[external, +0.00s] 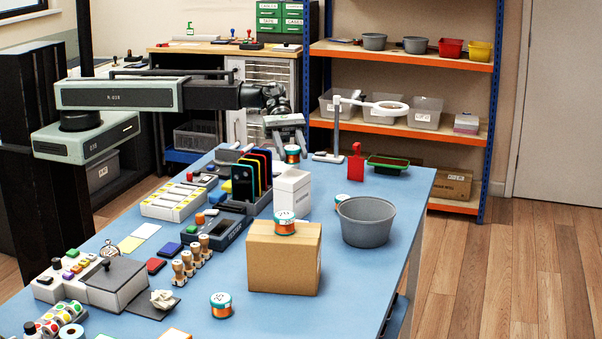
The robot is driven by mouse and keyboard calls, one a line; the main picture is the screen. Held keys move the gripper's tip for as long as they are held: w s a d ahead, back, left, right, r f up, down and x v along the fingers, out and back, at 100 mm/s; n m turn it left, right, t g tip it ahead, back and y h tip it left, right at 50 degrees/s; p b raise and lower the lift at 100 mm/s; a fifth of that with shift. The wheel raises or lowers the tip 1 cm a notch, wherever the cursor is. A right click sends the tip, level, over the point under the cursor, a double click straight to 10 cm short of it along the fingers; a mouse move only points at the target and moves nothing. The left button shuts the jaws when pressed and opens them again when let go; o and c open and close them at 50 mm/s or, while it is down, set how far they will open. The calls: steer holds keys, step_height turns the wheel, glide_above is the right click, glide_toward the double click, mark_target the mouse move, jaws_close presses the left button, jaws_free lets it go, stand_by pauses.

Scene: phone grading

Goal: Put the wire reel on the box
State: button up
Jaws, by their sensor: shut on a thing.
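My gripper (290,145) is over the far part of the blue table, shut on a wire reel (292,156) with a teal and white top and orange wire. The brown cardboard box (283,264) stands nearer, in the middle of the table. A similar wire reel (284,224) sits upright on top of the box. Another reel (221,307) stands on the table in front and to the left of the box. A further reel (341,201) shows partly behind the grey bowl. I cannot tell how high the held reel is above the table.
A white open container (292,193) stands behind the box, beside a rack of upright phones (251,173). The grey bowl (366,221) is right of the box. A magnifier lamp (337,130) and red stand (356,163) are near the far edge. Stamps (190,254) stand left.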

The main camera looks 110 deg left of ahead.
mark_target(292, 162)
step_height(292, 162, down, 4)
steer(key=b, duration=0.3)
steer(key=shift+f+b, duration=0.1)
steer(key=shift+b, duration=0.2)
steer(key=shift+r, duration=0.3)
steer(key=shift+f, duration=0.25)
steer(key=o, duration=1.3)
steer(key=shift+r, duration=0.1)
steer(key=shift+o, duration=0.2)
steer(key=shift+a+r+p, duration=0.15)
steer(key=shift+r+p, duration=0.2)
steer(key=shift+p, duration=0.1)
steer(key=p+v, duration=0.4)
steer(key=v, duration=0.7)
steer(key=shift+s+a, duration=0.2)
steer(key=shift+a, duration=0.1)
